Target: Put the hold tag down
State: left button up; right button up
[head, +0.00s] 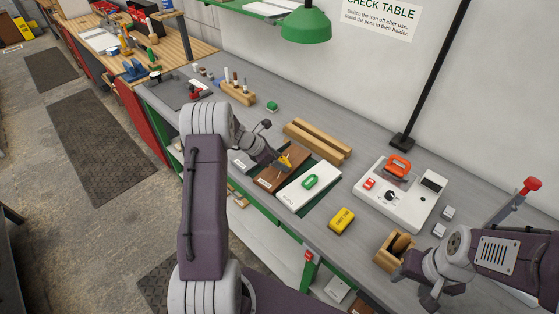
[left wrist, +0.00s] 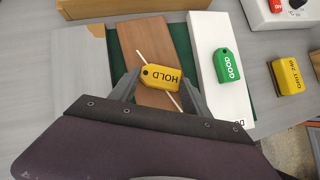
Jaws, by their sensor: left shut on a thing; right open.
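The yellow hold tag (head: 284,161) is between the fingers of my left gripper (head: 274,163), over a brown panel (head: 269,179). In the left wrist view the tag (left wrist: 161,78), lettered HOLD, sits between both fingertips, with the brown panel (left wrist: 143,40) behind it. I cannot tell whether the tag touches the panel. A thin pale strip shows on either side of the tag. A green GOOD tag (head: 310,181) lies on the white panel (head: 293,198) to the right. My right gripper (head: 421,284) is open at the lower right, near a wooden holder.
A yellow block (head: 341,221) stands right of the panels. A white instrument (head: 387,208) with a red part and a wooden holder (head: 391,252) are further right. A long wooden block (head: 318,140) lies behind the panels. Grey bench top is clear between them.

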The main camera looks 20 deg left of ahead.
pick_arm(q)
jog(key=shift+a, duration=0.15)
jog(key=shift+s, duration=0.1)
jog(key=shift+f, duration=0.1)
jog(key=o, duration=1.3)
